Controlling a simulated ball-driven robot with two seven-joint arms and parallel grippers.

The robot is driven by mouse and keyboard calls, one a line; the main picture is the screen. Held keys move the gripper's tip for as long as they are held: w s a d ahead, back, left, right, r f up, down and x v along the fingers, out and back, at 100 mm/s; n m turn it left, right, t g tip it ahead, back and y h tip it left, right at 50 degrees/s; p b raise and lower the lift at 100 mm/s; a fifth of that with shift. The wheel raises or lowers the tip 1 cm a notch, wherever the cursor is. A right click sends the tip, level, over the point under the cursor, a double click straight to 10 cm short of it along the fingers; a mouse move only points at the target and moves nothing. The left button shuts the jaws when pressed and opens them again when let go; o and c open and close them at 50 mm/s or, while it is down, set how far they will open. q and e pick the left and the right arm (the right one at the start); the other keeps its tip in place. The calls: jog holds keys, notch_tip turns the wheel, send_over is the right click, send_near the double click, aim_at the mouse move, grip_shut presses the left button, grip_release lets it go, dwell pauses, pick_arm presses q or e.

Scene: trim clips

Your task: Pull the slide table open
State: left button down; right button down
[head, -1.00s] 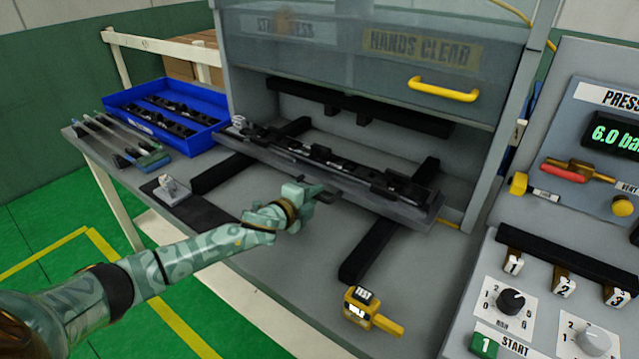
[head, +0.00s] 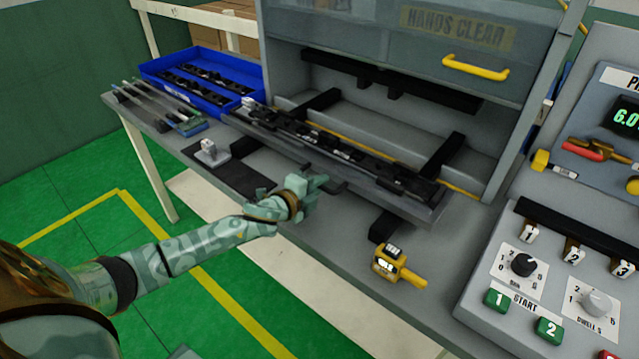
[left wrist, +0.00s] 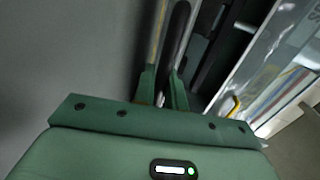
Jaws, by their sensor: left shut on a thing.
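The slide table (head: 432,212) is a long grey plate carrying a row of black trim parts (head: 350,155). It sits forward on its two black rails (head: 440,155), with bare bed and rail showing behind it. A dark handle (head: 334,186) sticks out from its front edge. My left gripper (head: 318,184) is shut on this handle, at the front of the slide table. In the left wrist view, the fingers of my left gripper (left wrist: 163,88) are close together at the dark handle bar (left wrist: 179,35). The exact contact is partly hidden. My right gripper is not in view.
A raised guard with a yellow handle (head: 475,68) is above the bed. A blue bin (head: 158,72) of black parts stands at the left. A yellow tool (head: 402,270) lies in front of the right rail. The control panel (head: 487,262) stands at the right.

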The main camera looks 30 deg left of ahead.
pick_arm(q)
jog(key=shift+f, duration=0.1)
jog(key=c, duration=1.5)
grip_release()
jog(key=p+v, duration=0.2)
jog(key=v, duration=1.4)
jog(key=shift+p, duration=0.3)
jog(key=shift+s, duration=0.1)
